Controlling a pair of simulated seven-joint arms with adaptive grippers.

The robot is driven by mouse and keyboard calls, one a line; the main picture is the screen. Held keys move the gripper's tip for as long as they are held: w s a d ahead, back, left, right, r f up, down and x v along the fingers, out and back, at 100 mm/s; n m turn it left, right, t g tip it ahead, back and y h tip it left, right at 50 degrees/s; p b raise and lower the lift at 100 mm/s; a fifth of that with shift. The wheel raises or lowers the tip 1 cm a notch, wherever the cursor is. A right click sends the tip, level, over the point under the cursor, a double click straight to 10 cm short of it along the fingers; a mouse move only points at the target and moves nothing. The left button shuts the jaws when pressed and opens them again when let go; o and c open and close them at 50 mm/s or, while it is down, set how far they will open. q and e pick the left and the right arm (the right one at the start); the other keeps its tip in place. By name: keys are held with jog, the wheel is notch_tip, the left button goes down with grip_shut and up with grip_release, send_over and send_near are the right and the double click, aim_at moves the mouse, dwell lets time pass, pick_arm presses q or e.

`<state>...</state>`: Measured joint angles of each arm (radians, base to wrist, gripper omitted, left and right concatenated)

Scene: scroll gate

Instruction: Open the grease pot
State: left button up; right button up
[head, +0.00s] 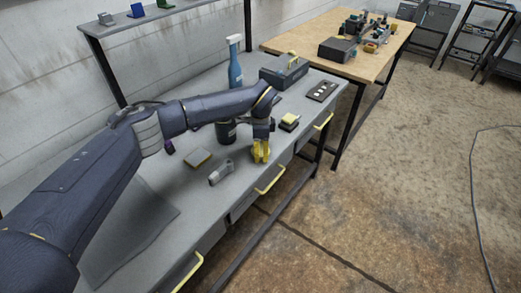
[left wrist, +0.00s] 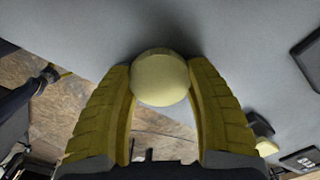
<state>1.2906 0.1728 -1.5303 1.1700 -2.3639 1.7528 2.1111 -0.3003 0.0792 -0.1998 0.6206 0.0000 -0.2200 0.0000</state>
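My left gripper (head: 261,152) has yellow fingers and points down at the grey bench, near its front edge. In the left wrist view its two fingers (left wrist: 161,75) lie against both sides of a round, pale yellow top, which I take for the lid of the grease pot (left wrist: 160,80). The fingers look closed on it, with no clear gap at either side. The pot's body is hidden below the top, and in the head view the fingers hide the pot. My right gripper is in neither view.
A wooden table (head: 310,37) stands behind.

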pick_arm(q)
jog(key=o, duration=0.4)
jog(key=shift+o, duration=0.2)
